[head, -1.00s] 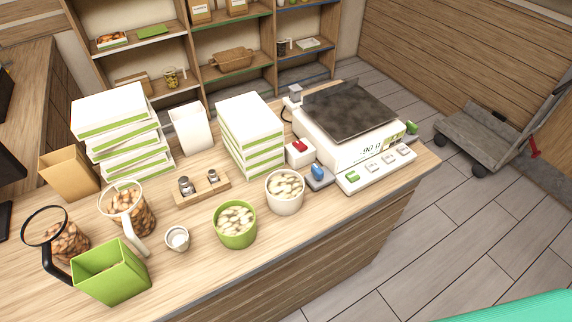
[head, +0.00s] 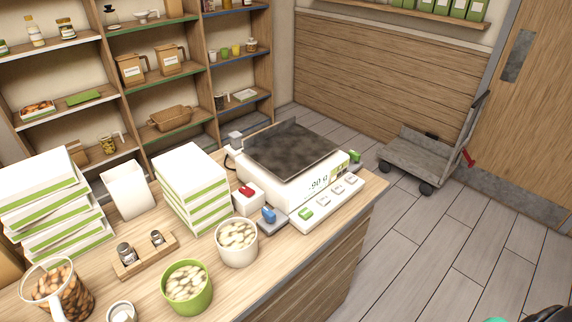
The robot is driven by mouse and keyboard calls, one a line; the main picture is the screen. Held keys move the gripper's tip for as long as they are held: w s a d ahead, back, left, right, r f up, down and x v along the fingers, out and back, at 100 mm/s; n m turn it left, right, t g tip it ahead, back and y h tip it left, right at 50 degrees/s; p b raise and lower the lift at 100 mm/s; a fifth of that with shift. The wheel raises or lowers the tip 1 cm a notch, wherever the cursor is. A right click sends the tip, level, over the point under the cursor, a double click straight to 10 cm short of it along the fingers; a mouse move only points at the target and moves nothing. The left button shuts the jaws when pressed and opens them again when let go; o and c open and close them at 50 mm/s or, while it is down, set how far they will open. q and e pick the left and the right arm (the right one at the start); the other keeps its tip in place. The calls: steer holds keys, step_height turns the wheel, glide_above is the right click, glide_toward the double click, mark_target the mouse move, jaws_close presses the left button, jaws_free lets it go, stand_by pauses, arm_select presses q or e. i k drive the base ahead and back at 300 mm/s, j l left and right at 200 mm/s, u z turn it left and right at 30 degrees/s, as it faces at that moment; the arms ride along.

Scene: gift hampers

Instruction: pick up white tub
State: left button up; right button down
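The white tub (head: 237,250) stands upright on the wooden counter, near its front edge, filled with pale, flat pieces. A green tub (head: 186,291) with similar contents stands in front of it to the left, a small gap apart. Neither of my grippers shows clearly in the head view. A dark shape and a bit of teal at the bottom right corner are cut off and too partial to identify.
A scale (head: 296,178) reading about 90 g stands behind the tub to the right. A red-buttoned box (head: 247,200) and blue-topped block (head: 269,218) sit close to it. Stacked white boxes (head: 192,187) stand behind. A shaker tray (head: 145,256) lies left.

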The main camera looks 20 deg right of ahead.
mark_target(236, 238)
steer(key=k+l+z, duration=0.15)
steer(key=l, duration=0.5)
steer(key=l+z, duration=0.1)
steer(key=l, duration=0.55)
steer(key=k, duration=0.05)
